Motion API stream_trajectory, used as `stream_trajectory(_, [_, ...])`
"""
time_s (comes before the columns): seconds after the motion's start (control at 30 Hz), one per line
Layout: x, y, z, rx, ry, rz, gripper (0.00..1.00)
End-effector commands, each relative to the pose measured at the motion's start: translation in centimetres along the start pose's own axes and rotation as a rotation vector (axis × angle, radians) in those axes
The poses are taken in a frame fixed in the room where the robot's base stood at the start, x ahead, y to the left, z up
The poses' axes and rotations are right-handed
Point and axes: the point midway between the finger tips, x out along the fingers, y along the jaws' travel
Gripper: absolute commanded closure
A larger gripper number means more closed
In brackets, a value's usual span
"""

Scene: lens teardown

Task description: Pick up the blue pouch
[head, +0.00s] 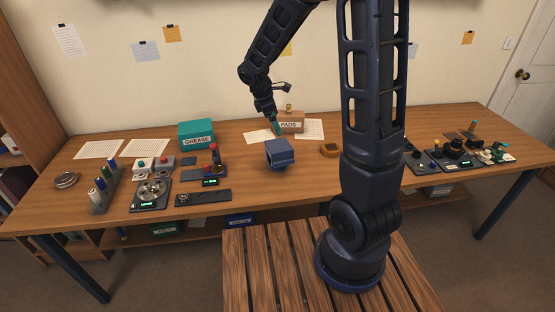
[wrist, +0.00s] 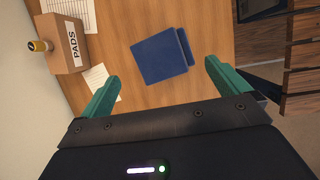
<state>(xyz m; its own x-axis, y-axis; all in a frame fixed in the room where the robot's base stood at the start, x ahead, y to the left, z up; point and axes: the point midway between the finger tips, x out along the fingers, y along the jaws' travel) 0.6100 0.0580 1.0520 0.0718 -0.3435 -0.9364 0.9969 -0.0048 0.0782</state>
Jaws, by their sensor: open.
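The blue pouch (head: 279,152) sits on the wooden table near its middle, looking boxy in the head view. In the wrist view the pouch (wrist: 160,56) is a dark blue block with a narrower strip along its right side. My gripper (head: 277,128) hangs just behind and above it in the head view. In the wrist view my gripper (wrist: 162,71) is open, its two teal fingers wide apart. The pouch lies beyond the fingertips, between their lines, with nothing held.
A cardboard PADS box (head: 290,122) stands behind the pouch, close to my gripper; it also shows in the wrist view (wrist: 65,45). A brown ring-like item (head: 330,149) lies to the right. A teal GREASE box (head: 196,134) and small devices stand left.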

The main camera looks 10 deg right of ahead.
Motion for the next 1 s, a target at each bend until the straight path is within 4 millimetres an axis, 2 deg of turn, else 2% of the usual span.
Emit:
stream_trajectory(0.1, [1.5,0.6,-2.1,-0.103,-0.021,-0.008,0.00])
stream_trajectory(0.3, [2.7,1.1,-3.6,-0.181,-0.035,-0.012,0.00])
stream_trajectory(0.7, [7.5,1.1,-3.5,-0.187,-0.037,-0.014,0.00])
stream_trajectory(1.0, [9.7,1.0,-3.3,-0.188,-0.037,-0.014,0.00])
